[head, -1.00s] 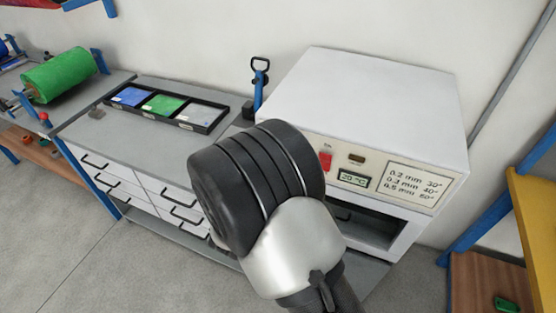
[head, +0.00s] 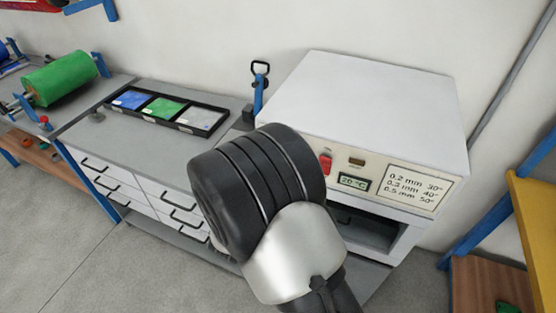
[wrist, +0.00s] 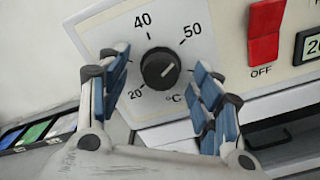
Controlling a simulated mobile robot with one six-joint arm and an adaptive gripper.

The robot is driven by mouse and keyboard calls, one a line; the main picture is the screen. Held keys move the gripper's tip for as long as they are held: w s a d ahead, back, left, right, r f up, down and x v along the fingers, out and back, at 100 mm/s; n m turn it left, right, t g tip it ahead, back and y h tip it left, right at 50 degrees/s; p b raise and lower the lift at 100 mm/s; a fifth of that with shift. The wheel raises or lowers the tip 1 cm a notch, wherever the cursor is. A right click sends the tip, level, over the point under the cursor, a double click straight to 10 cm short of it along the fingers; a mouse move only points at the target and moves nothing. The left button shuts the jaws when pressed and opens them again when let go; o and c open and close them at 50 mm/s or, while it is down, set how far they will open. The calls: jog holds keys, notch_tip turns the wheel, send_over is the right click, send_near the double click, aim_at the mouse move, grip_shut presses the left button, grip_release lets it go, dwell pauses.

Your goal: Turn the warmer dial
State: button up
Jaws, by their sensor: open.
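The warmer (head: 380,100) is a white box unit with an open slot below its front panel. Its black dial (wrist: 160,68) shows in the wrist view, on a white plate marked 20, 40, 50 and °C. The dial's white pointer line points to the upper right. My gripper (wrist: 160,85) is open, with one blue-padded finger on each side of the dial, apart from it. In the head view my arm hides the dial and the gripper's fingers. The display (head: 354,183) reads 20 °C.
A red switch (head: 325,165), marked OFF in the wrist view, sits right of the dial. A black tray (head: 203,132) with blue, green and grey sheets lies on the left counter. A blue-handled tool (head: 259,85) stands behind. A green roll (head: 62,77) is far left.

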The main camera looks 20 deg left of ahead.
jog(key=s, duration=1.2)
jog(key=shift+a, duration=0.45)
